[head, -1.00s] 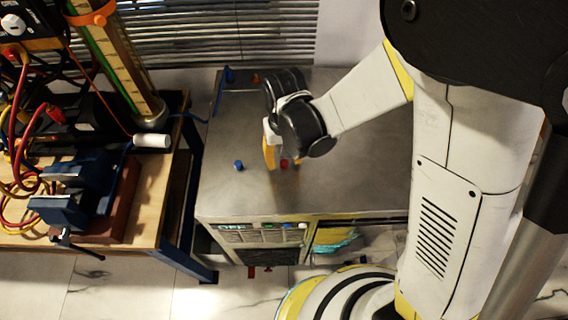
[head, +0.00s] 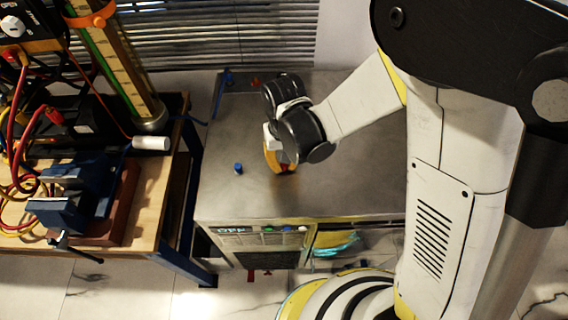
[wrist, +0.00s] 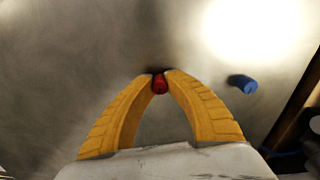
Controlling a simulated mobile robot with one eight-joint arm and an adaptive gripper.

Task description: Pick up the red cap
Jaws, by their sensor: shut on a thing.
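The red cap (wrist: 160,84) is between the tips of my gripper's yellow fingers in the wrist view. My gripper (wrist: 159,76) is shut on it. In the head view my gripper (head: 281,171) is low over the grey metal cabinet top (head: 350,185), and the cap is mostly hidden behind the fingers. I cannot tell whether the cap still touches the surface.
A blue cap (head: 238,168) stands on the cabinet top to the left of my gripper; it also shows in the wrist view (wrist: 243,83). A wooden bench (head: 160,200) with a blue vise (head: 75,190) and cables stands at the left.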

